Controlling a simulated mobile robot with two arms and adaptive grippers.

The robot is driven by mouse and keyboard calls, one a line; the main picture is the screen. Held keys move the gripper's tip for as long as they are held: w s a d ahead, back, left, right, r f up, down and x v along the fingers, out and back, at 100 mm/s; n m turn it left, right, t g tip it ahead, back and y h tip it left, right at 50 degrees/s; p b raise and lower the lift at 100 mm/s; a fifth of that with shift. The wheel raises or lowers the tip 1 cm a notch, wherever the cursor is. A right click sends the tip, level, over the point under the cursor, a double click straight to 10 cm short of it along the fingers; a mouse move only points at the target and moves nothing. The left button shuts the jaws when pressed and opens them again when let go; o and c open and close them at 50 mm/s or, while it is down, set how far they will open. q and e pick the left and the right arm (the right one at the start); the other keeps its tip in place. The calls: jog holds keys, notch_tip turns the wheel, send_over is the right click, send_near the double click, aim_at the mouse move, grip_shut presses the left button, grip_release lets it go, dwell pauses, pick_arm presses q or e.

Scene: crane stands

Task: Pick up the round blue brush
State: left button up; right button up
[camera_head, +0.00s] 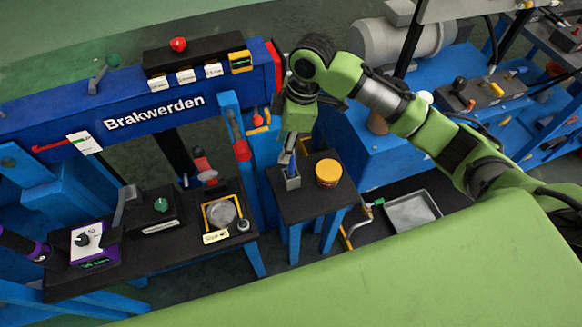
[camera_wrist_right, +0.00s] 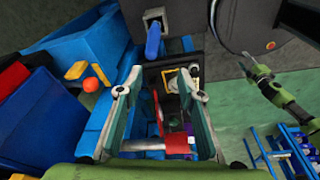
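A small grey square cup (camera_head: 292,183) stands on a small dark table in the head view. A narrow blue brush (camera_head: 291,164) stands upright in it; the cup hides its lower part. My right gripper (camera_head: 288,152) points down right above the cup, close to the brush. Whether they touch cannot be told. In the right wrist view my right gripper (camera_wrist_right: 157,95) has its two fingers wide apart, with no clearly held thing between them. In that view another green arm with dark fingers, apparently my left gripper (camera_wrist_right: 248,68), hangs at the right, its opening unclear.
An orange-yellow jar (camera_head: 328,174) stands right of the cup on the same table (camera_head: 300,209). The blue Brakwerden frame (camera_head: 160,112) rises behind at left. A bench (camera_head: 150,262) with a dial box, levers and a round part is at left. A grey tray (camera_head: 412,211) lies right.

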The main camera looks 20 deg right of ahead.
jog(key=w+d+r+n, duration=0.1)
jog(key=d+r, duration=0.3)
jog(key=r, duration=0.1)
send_over(291, 168)
jog(key=w+d, duration=0.1)
jog(key=w, duration=0.1)
jog(key=shift+g+h, duration=0.3)
jog(key=shift+h, duration=0.1)
jog(key=f, duration=0.7)
jog(key=shift+s+d+f, duration=0.15)
jog(key=shift+s+f, duration=0.1)
jog(key=shift+f, duration=0.15)
jog(key=shift+s+a+f, duration=0.1)
jog(key=shift+a+f, duration=0.05)
jog(key=shift+f, duration=0.75)
jog(key=shift+s+a+f, duration=0.1)
jog(key=shift+a+f, duration=0.05)
jog(key=shift+f, duration=0.8)
jog(key=shift+a+f, duration=0.15)
jog(key=shift+f, duration=0.75)
grip_shut()
